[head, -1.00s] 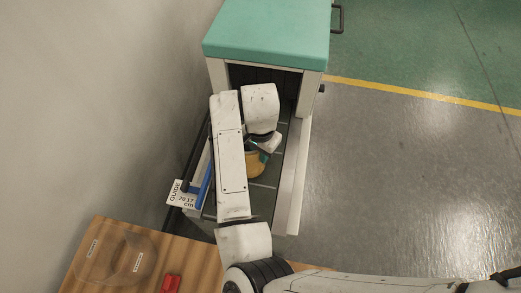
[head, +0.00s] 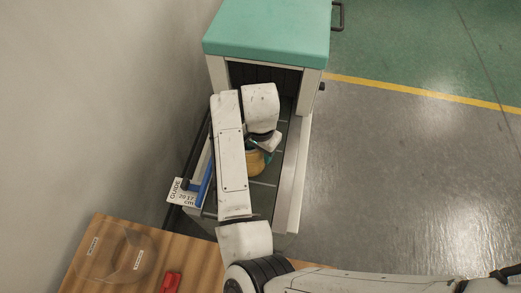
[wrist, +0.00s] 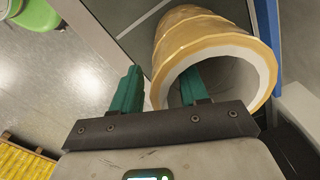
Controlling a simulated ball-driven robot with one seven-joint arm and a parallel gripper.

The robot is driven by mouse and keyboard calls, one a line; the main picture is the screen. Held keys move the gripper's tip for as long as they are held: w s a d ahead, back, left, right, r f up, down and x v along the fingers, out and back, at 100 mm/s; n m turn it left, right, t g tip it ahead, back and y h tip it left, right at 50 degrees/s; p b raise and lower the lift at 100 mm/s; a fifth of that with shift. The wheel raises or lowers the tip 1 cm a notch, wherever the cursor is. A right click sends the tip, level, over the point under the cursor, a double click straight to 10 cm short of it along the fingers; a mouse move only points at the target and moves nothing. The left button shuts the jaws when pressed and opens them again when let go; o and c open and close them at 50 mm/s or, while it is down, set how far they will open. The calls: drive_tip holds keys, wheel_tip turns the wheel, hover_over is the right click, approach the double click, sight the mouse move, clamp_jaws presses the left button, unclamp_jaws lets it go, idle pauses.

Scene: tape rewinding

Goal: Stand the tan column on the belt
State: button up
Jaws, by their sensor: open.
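The tan column (head: 256,163) is on the dark belt (head: 264,196) in the head view, partly hidden under my arm. In the wrist view the column (wrist: 198,32) is ringed and hollow, with a pale rim around its open near end. It looks upright, but its foot is hidden. My gripper (wrist: 161,84) is open at the rim, one teal finger inside the hollow and the other outside the wall. I cannot tell whether either finger touches. The gripper (head: 260,149) is mostly hidden by the wrist in the head view.
A blue guide bar (head: 205,186) with a size sign (head: 182,192) lines the belt's left side. A pale rail (head: 292,182) runs along the right. A teal-topped housing (head: 268,28) covers the far end. A wooden table (head: 195,256) with a red object (head: 170,284) stands in front.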

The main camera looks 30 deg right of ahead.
wheel_tip(320, 180, up, 12)
drive_tip(key=shift+r+b, duration=0.1)
drive_tip(key=shift+b, duration=0.5)
drive_tip(key=s+d+f+n+t+h, duration=0.1)
drive_tip(key=s+d+n+h, duration=0.15)
drive_tip(key=d, duration=0.55)
drive_tip(key=s+d+f+n+t+h, duration=0.1)
drive_tip(key=s+d+n+h, duration=0.15)
drive_tip(key=d, duration=0.55)
drive_tip(key=s+a+f+n+y, duration=0.2)
drive_tip(key=s+a+f+n, duration=0.2)
drive_tip(key=s, duration=0.5)
drive_tip(key=s+a+f+n+g+y, duration=0.1)
drive_tip(key=s+a+f+n+y, duration=0.1)
drive_tip(key=s+a+f, duration=0.3)
drive_tip(key=s+f+n, duration=0.1)
drive_tip(key=s+f, duration=0.2)
drive_tip(key=s, duration=0.1)
drive_tip(key=shift+a+f+n+y, duration=0.3)
drive_tip(key=shift+a+n+y, duration=0.1)
